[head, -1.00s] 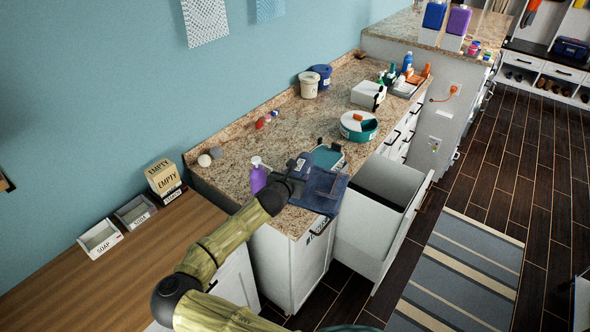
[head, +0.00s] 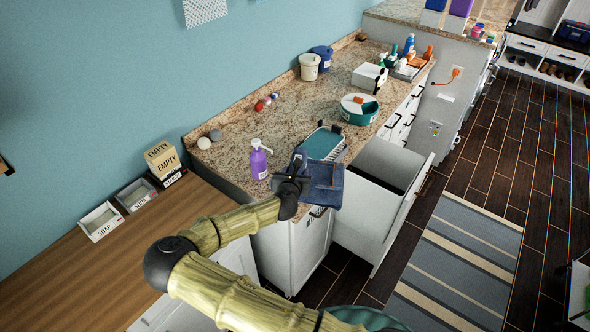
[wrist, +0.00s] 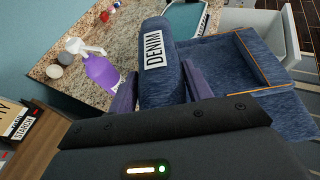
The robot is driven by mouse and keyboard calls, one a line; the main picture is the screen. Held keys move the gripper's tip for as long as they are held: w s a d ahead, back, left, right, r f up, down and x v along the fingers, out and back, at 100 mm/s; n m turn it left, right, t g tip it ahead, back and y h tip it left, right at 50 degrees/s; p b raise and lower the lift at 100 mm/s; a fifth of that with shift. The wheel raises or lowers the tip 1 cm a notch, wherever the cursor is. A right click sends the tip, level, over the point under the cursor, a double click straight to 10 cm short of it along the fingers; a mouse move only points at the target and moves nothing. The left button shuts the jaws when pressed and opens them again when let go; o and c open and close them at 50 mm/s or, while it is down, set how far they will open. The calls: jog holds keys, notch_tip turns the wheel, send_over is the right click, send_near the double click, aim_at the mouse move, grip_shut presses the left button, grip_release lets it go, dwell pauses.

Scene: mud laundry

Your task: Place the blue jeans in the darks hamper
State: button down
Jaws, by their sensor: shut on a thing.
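The blue jeans (head: 326,186) are folded denim at the front edge of the granite counter, beside the open drawer. In the wrist view the jeans (wrist: 225,68) fill the right side, with a rolled part labelled DENIM (wrist: 158,62) between the fingers. My gripper (head: 297,170) is shut on this part; in the wrist view its purple fingers (wrist: 160,92) lie on either side of it. A pulled-out white bin drawer (head: 370,212) with a dark opening stands just right of the jeans. I cannot read a label on it, so I cannot tell whether it is the darks hamper.
A purple pump bottle (head: 259,160) stands just left of the gripper. A teal-topped box (head: 323,143) sits behind the jeans, and a round teal tub (head: 359,108) is farther back. A striped rug (head: 460,262) covers the floor at right.

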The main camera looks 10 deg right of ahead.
jog(key=shift+s+d+f+n+t+y, duration=0.1)
jog(key=shift+s+d+n+t+y, duration=0.05)
jog(key=shift+s+n+y, duration=0.2)
jog(key=shift+s+d+f+n+t+y, duration=0.15)
jog(key=shift+s+n+y, duration=0.1)
jog(key=shift+s+y, duration=0.15)
jog(key=shift+s+d+r+n+y+b, duration=0.25)
jog(key=shift+s+r+n+y+b, duration=0.05)
jog(key=shift+s+n+y, duration=0.2)
jog(key=shift+n+y, duration=0.7)
jog(key=shift+y, duration=0.05)
jog(key=s+d+r, duration=0.1)
jog(key=r, duration=0.1)
jog(key=s+d+r, duration=0.2)
jog(key=d+r, duration=0.1)
jog(key=shift+s+r+b, duration=0.35)
jog(key=shift+s+b, duration=0.05)
jog(key=shift+d, duration=0.1)
